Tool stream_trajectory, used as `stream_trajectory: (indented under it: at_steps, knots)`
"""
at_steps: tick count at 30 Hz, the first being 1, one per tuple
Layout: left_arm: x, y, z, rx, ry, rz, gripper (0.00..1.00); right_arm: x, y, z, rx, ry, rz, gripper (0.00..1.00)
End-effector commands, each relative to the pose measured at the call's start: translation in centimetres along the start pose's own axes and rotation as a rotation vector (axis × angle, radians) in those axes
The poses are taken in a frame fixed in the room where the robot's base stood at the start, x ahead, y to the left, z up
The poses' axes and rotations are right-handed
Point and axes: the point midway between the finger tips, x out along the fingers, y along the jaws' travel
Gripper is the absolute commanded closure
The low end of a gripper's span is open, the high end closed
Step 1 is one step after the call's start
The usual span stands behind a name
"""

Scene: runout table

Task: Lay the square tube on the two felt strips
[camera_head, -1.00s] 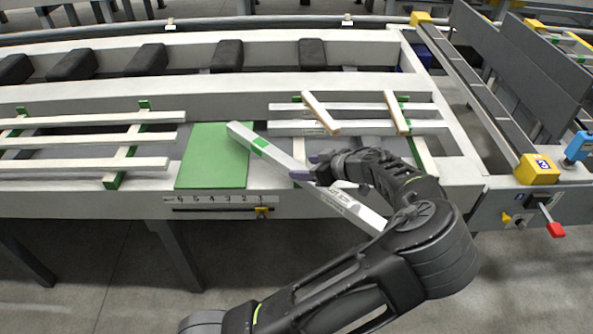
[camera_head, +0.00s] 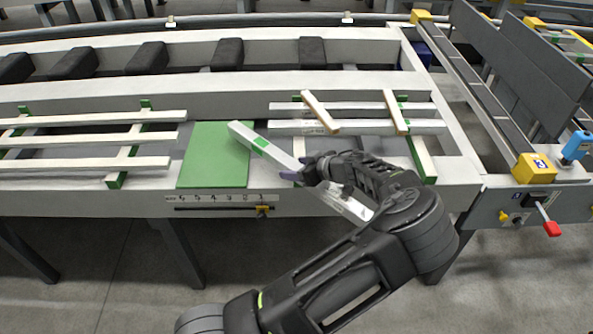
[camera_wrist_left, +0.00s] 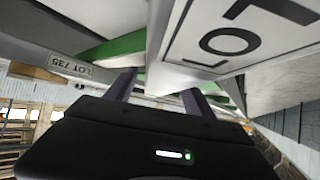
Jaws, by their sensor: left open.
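The square tube (camera_head: 282,158) is white with a green band near its far end. It slants from the edge of the green mat toward the front right and overhangs the table's front edge; my arm hides part of it. My left gripper (camera_head: 297,168) is open at the tube's middle. In the left wrist view its fingers (camera_wrist_left: 158,92) are spread, with a pale surface between them; I cannot tell whether they touch it. Two pale, tan-edged strips, left (camera_head: 320,113) and right (camera_head: 396,112), lie across white bars; they look like the felt strips. My right gripper is out of view.
White bars on green-ended supports (camera_head: 116,180) lie farther left. Dark blocks (camera_head: 228,55) line the back channel. A yellow block (camera_head: 534,168) and red-tipped lever (camera_head: 551,229) stand at the right.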

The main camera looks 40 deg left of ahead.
Motion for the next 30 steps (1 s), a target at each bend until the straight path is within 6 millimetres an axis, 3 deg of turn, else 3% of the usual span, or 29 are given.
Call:
stream_trajectory:
  at_steps: [8,30]
  knots:
    - [-0.03,-0.01,-0.03,0.000,0.000,0.000,0.39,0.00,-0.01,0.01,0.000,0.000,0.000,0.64]
    - [-0.03,0.01,-0.03,0.000,0.000,0.000,0.99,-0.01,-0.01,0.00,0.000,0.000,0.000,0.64]
